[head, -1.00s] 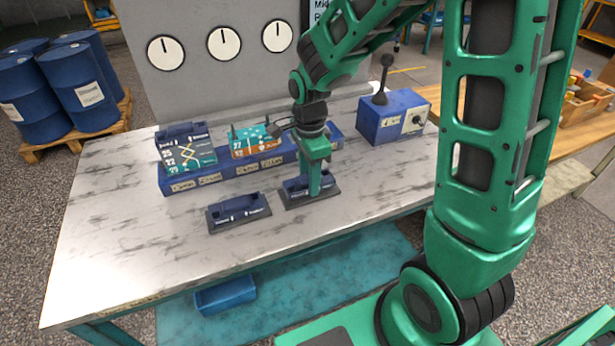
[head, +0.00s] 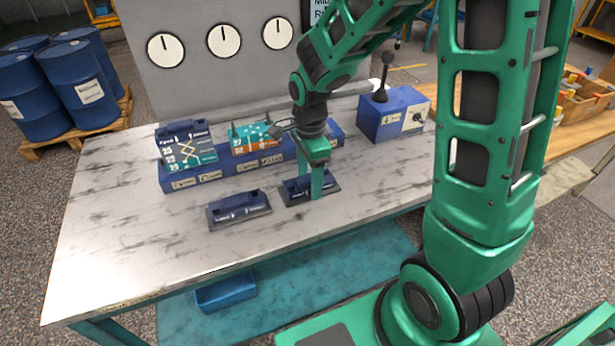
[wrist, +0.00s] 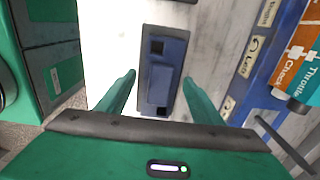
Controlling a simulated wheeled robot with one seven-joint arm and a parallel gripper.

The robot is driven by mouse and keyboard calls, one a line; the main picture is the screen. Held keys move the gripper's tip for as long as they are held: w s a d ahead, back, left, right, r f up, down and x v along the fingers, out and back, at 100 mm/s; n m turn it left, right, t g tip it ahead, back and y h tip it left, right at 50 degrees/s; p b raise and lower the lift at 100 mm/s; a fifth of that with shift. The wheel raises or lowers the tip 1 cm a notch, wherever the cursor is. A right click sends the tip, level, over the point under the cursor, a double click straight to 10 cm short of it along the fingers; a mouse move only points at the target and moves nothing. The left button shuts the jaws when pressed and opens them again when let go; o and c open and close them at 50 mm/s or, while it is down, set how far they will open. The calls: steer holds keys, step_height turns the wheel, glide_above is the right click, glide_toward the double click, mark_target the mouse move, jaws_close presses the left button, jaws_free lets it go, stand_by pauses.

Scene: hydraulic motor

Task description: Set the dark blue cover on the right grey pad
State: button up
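A dark blue cover (head: 296,188) sits on the right grey pad (head: 332,193) near the middle of the table. In the wrist view the same cover (wrist: 164,75) lies lengthwise between my fingers, on its pad (wrist: 168,31). My gripper (head: 317,190) is upright over it, its near finger hiding part of the cover. A similar dark blue cover (head: 238,206) sits on the left grey pad (head: 262,211).
A long blue base (head: 180,182) with lettered boards (head: 254,138) stands behind the pads. A blue lever box (head: 392,115) stands at the back right. The table's (head: 120,240) left and front are clear. A blue bin (head: 226,291) lies below.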

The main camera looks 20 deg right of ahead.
mark_target(309, 176)
step_height(309, 176, up, 11)
steer(key=s+d+r+n, duration=0.1)
steer(key=s+d+n, duration=0.4)
steer(key=s+d, duration=0.3)
steer(key=s+d+n, duration=0.6)
steer(key=s+d, duration=0.3)
steer(key=s, duration=0.6)
steer(key=shift+s+d+r+n, duration=0.15)
steer(key=shift+s+r+n, duration=0.05)
steer(key=shift+r+n, duration=0.15)
